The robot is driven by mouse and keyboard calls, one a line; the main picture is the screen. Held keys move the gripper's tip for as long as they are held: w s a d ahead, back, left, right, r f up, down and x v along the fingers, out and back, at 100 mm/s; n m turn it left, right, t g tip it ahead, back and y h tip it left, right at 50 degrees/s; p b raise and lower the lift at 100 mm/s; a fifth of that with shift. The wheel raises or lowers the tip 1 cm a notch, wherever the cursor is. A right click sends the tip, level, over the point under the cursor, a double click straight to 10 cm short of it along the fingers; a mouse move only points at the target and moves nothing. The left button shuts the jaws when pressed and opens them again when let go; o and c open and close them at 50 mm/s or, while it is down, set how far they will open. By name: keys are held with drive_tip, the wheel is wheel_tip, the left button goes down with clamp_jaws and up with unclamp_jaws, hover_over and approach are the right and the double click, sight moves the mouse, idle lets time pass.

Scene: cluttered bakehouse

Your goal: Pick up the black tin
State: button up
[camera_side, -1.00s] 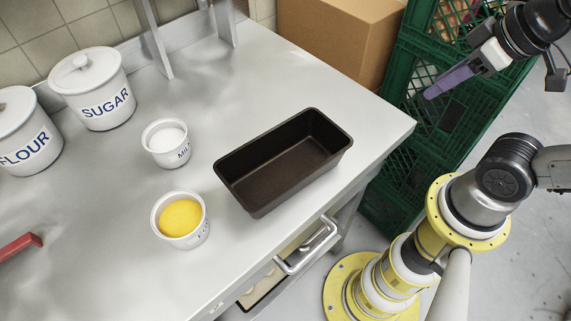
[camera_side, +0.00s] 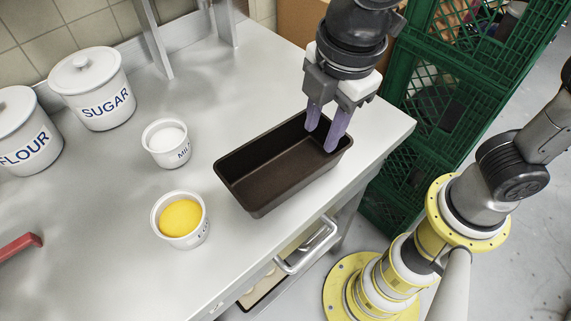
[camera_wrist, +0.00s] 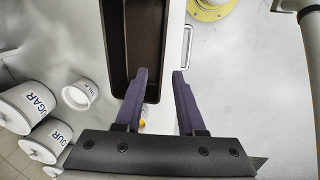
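The black tin (camera_side: 262,178) is an empty, dark rectangular loaf tin, upright on the steel worktop near its front edge. It also shows in the wrist view (camera_wrist: 144,40), running up the picture. My gripper (camera_side: 321,140) points down at the tin's right end, its two purple fingers apart and empty. In the wrist view my gripper (camera_wrist: 160,74) has its left finger over the tin's opening and its right finger past the tin's right long wall. I cannot tell how far the fingertips are above the rim.
A cup of milk (camera_side: 166,144) and a bowl with yellow contents (camera_side: 181,218) stand left of the tin. Sugar (camera_side: 95,90) and flour (camera_side: 27,135) jars stand farther left. An open drawer (camera_side: 292,262) juts out below the front edge. Green crates (camera_side: 440,100) stand at right.

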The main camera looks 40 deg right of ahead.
hover_over(305, 180)
drive_tip(key=s, duration=0.1)
wheel_tip(305, 180, down, 8)
drive_tip(key=f, duration=0.1)
drive_tip(key=shift+w+f, duration=0.25)
drive_tip(key=shift+f, duration=0.95)
drive_tip(key=shift+w+f, duration=0.25)
drive_tip(key=shift+f, duration=0.95)
drive_tip(key=shift+a, duration=0.1)
clamp_jaws()
drive_tip(key=shift+r, duration=0.1)
